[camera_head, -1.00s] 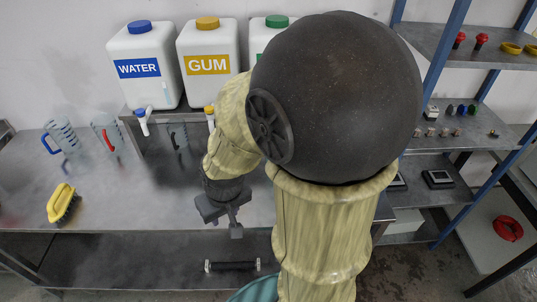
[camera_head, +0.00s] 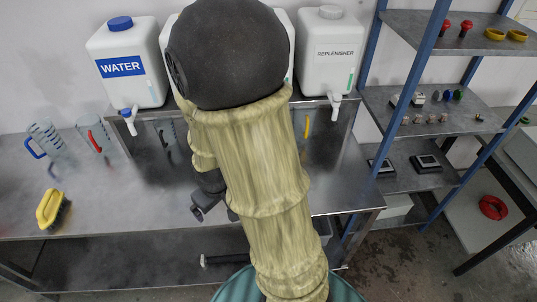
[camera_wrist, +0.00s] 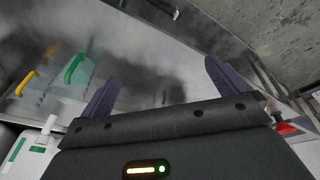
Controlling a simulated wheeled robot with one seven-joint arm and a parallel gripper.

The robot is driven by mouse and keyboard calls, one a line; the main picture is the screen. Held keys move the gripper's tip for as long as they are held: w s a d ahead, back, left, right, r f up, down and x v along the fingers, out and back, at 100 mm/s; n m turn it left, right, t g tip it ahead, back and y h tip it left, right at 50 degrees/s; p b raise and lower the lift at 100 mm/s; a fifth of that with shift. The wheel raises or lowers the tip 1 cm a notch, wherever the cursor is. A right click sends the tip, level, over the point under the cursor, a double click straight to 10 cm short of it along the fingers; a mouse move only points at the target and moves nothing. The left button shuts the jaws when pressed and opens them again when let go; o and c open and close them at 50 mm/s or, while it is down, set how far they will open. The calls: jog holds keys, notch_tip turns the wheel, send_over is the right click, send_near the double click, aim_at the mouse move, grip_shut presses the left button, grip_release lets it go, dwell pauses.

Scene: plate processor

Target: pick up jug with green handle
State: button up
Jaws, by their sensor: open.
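The jug with the green handle (camera_wrist: 72,90) shows in the wrist view, left of my fingers. In the head view my gripper (camera_head: 203,208) is partly hidden by my arm, above the bench's front part.
A yellow-handled jug (camera_head: 306,125) stands right of my arm; blue-handled (camera_head: 45,142), red-handled (camera_head: 94,136) and dark-handled (camera_head: 167,132) jugs stand left. A brush (camera_head: 50,208) lies on the bench (camera_head: 110,205). WATER (camera_head: 124,65) and REPLENISHER (camera_head: 331,55) containers stand on the raised shelf.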

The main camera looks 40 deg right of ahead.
jog(key=w+d+f+n+t+h+p, duration=0.2)
jog(key=d+f+n+h+p, duration=0.3)
jog(key=d+f+n, duration=0.6)
jog(key=d+r+n+t+h+p, duration=0.2)
jog(key=d+r+n+t+p, duration=0.2)
jog(key=d+n, duration=0.5)
notch_tip(320, 180, up, 3)
jog(key=w+n+t, duration=0.1)
jog(key=n, duration=0.5)
jog(key=shift+n+t, duration=0.3)
jog(key=shift+t, duration=0.1)
jog(key=shift+d+f, duration=0.1)
jog(key=shift+f, duration=0.1)
jog(key=b+x, duration=0.6)
jog(key=b, duration=0.7)
jog(key=shift+w+f, duration=0.15)
jog(key=shift+w, duration=0.05)
